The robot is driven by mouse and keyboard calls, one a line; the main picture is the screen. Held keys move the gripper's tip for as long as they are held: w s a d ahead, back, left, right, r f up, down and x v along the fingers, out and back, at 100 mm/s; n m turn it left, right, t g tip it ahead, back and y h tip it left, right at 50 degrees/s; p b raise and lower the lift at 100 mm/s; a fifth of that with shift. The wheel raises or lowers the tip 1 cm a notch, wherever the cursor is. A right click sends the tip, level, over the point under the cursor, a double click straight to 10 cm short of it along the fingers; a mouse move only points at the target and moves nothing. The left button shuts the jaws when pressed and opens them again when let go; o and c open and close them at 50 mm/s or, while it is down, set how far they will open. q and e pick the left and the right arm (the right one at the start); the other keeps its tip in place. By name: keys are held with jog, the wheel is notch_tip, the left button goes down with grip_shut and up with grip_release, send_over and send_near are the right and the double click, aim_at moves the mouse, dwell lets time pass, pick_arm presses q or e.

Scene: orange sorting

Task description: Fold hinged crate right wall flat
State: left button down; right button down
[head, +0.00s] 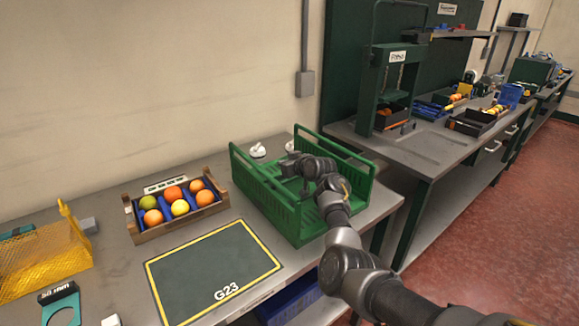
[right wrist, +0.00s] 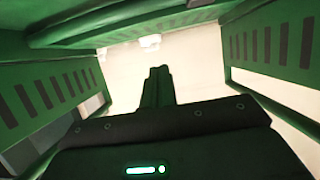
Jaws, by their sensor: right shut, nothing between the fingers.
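The green hinged crate (head: 268,192) stands on the grey table in the head view. Its left wall and its right wall (head: 352,165) stand upright. My right arm reaches over the near right part of the crate. My right gripper (head: 290,168) is inside the crate, between the side walls, and partly hidden by its own wrist. In the right wrist view my right gripper (right wrist: 158,72) is shut and empty. Slotted green crate walls (right wrist: 270,42) show on both sides of it, apart from the fingers. My left gripper is not in view.
A wooden box (head: 135,235) of several fruits stands left of the crate. A dark mat (head: 205,270) marked G23 lies in front. Small white objects (head: 258,151) sit behind the crate. A yellow mesh basket (head: 45,265) is at far left. Another bench (head: 420,150) stands at right.

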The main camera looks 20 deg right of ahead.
jog(key=f+p+v, duration=0.1)
jog(key=v, duration=0.8)
jog(key=shift+s, duration=0.45)
jog(key=shift+d, duration=0.1)
